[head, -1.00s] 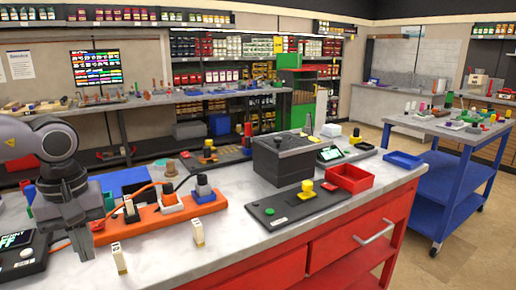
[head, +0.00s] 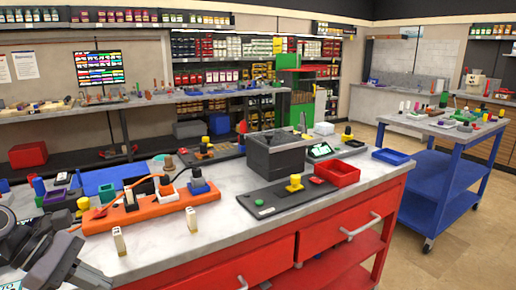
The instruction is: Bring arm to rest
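My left gripper (head: 68,266) shows as dark grey parts at the lower left corner of the head view, partly cut off by the frame. Its finger opening cannot be made out, and nothing clearly shows held in it. It is in front of the orange power strip (head: 147,210), toward the left end of the workbench (head: 200,245). My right gripper is not in view. A dark box with a grey lid (head: 277,155) stands on the bench at the middle, behind a black panel (head: 270,200) with a green button and a yellow knob (head: 294,184).
Two small white blocks (head: 191,219) stand in front of the power strip. A red bin (head: 335,173) and a blue tray (head: 391,156) lie at the bench's right. A blue cart (head: 445,190) stands on the floor to the right. The bench's front middle is mostly clear.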

